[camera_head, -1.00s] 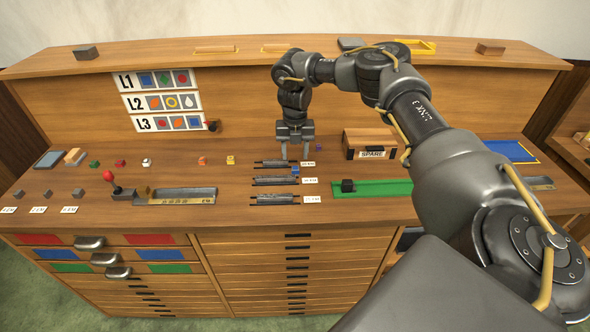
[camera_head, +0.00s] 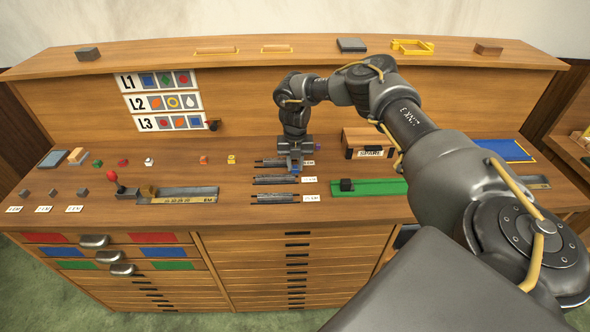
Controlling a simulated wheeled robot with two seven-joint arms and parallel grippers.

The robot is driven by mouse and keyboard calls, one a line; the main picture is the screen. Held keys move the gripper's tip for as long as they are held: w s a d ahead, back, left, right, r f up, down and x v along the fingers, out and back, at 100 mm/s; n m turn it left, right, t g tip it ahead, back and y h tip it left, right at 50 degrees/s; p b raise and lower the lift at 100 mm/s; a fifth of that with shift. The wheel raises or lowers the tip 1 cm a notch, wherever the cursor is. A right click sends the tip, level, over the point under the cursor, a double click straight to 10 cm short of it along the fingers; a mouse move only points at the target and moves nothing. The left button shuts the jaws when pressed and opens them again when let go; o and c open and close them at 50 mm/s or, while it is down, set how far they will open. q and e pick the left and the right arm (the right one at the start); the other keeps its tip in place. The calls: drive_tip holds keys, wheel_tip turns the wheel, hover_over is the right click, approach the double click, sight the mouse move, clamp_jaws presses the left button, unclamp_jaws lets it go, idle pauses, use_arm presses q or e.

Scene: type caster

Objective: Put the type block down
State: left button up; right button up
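My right gripper (camera_head: 295,166) points down over the three dark composing rails at the middle of the bench. A small blue type block (camera_head: 295,168) shows at its fingertips, over or on the upper rail (camera_head: 268,162). The fingers partly hide the block, and I cannot tell whether they are closed on it. The middle rail (camera_head: 276,180) and lower rail (camera_head: 275,198) lie nearer to me, each with a white label at its right end. My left gripper is out of view.
A wooden SPARE box (camera_head: 368,138) and a green tray (camera_head: 375,188) with a dark block stand to the right. A metal tray with a red-knobbed lever (camera_head: 112,176) is at left. Small coloured blocks sit behind. A picture chart (camera_head: 160,102) hangs on the back panel.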

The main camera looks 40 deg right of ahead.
sight(294, 167)
clamp_jaws()
drive_tip(key=shift+r, duration=0.1)
drive_tip(key=shift+r+b, duration=0.25)
drive_tip(key=shift+b, duration=0.1)
wheel_tip(294, 167, up, 2)
drive_tip(key=shift+a+r+b, duration=0.1)
drive_tip(key=shift+r+b, duration=0.1)
drive_tip(key=shift+b, duration=0.65)
drive_tip(key=s+a+r+b, duration=0.2)
drive_tip(key=s+a+r, duration=0.6)
drive_tip(key=a+r, duration=0.2)
drive_tip(key=shift+a, duration=0.7)
drive_tip(key=shift+w, duration=0.1)
